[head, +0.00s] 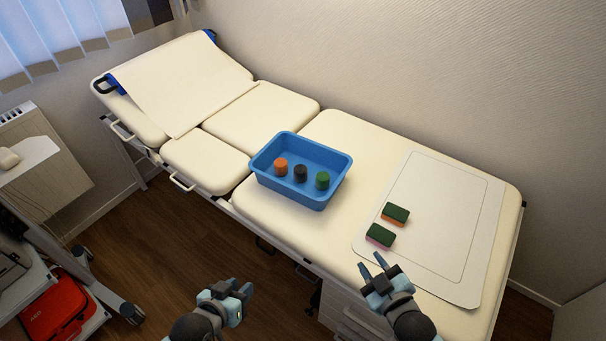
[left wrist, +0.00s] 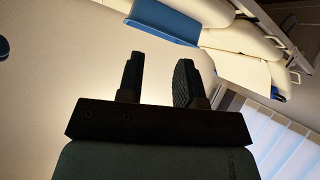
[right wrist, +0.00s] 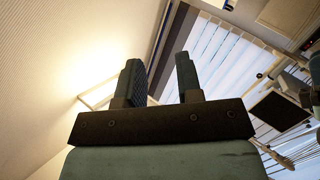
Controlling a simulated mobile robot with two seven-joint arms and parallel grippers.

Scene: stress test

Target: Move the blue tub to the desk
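The blue tub (head: 327,191) stands upright on the cream examination couch (head: 340,135) in the head view. It holds an orange cylinder (head: 281,167), a black cylinder (head: 300,173) and a green cylinder (head: 322,180). Part of the tub also shows in the left wrist view (left wrist: 165,22). My left gripper (head: 240,288) is open and empty, below and in front of the tub, apart from it. My right gripper (head: 371,263) is open and empty by the couch's front edge, to the right of the tub. I cannot make out a desk for certain.
A white sheet (head: 408,250) with a drawn outline lies on the couch's right part. Two green-topped blocks, one orange below (head: 396,214) and one pink below (head: 380,235), lie on it. A red AED case (head: 58,305) sits on a shelf at the lower left. A wall backs the couch.

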